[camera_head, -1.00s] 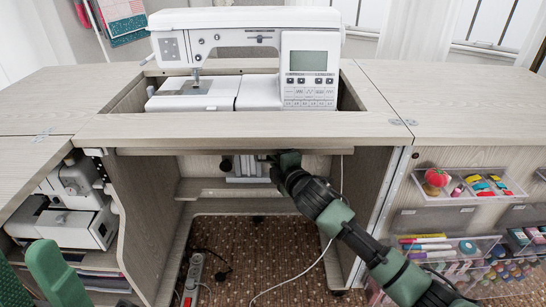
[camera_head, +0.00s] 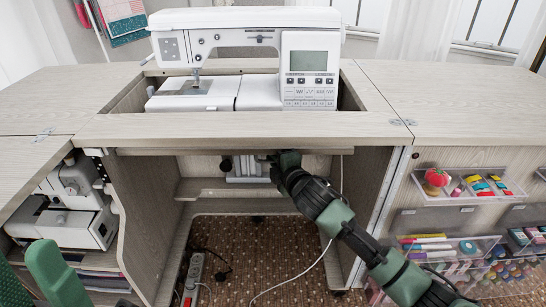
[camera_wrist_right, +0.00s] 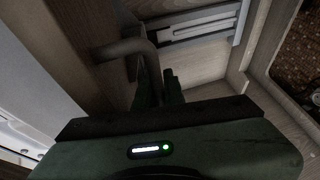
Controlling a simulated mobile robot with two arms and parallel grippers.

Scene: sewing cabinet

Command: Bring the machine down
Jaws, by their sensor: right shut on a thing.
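The white sewing machine (camera_head: 245,58) stands upright in the cabinet opening, its bed roughly level with the wooden top (camera_head: 250,124). My right gripper (camera_head: 275,160) is under the front edge of the top, in front of a grey-white lift mechanism (camera_head: 243,170). In the right wrist view my right gripper's fingers (camera_wrist_right: 160,88) are closed at a bent grey handle (camera_wrist_right: 128,48); the exact contact is partly hidden by the gripper's body. My left gripper is out of view; only green parts of my left arm show at the lower left.
A serger (camera_head: 75,205) sits on a shelf inside the left side. Clear bins with notions (camera_head: 470,185) hang on the right door. A power strip (camera_head: 194,275) and white cord (camera_head: 295,285) lie below. The side tabletops are clear.

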